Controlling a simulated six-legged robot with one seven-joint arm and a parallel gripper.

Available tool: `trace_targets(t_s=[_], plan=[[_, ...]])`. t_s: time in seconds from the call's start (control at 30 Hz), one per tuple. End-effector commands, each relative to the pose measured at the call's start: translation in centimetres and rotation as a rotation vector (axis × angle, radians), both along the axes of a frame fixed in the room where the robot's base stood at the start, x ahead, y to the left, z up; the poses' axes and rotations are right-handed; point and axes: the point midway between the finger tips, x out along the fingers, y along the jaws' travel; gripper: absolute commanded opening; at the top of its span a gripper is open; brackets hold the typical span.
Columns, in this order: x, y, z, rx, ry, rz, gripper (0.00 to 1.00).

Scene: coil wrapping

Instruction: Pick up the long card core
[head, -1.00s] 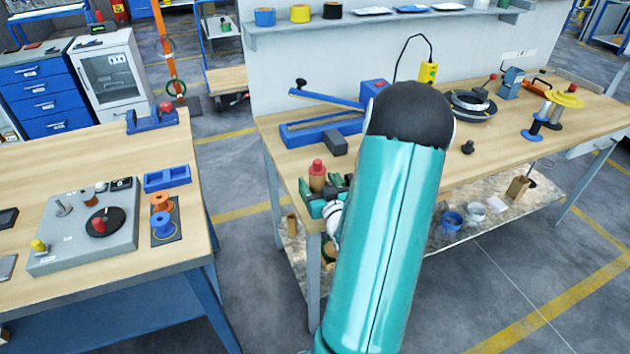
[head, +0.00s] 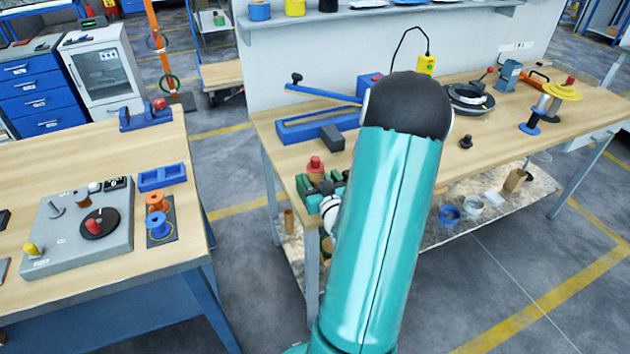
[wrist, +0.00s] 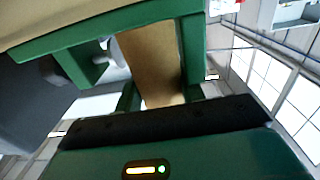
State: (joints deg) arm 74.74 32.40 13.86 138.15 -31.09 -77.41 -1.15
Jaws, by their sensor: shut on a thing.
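The long card core (wrist: 150,62) is a plain brown tube in the wrist view. It runs up and away between the green fingers of my gripper (wrist: 160,94), which is shut on it. In the head view my gripper (head: 326,198) is partly hidden behind my teal arm, at the front left corner of the right bench. I cannot make out the held core clearly there. In the wrist view green bars and a tan surface fill the top left, close to the core.
The left bench (head: 60,165) holds a grey winding unit (head: 75,240). Floor shows between the benches.

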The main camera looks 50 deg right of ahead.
Motion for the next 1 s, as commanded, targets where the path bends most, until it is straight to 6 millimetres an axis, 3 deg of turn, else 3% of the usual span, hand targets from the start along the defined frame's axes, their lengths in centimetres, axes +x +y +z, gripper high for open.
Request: trace_targets(t_s=[0.47, 1.0], plan=[[0.2, -0.1, 1.0, -0.004, 0.000, 0.001, 0.05], [0.2, -0.1, 7.4, -0.005, -0.002, 0.000, 0.05]])
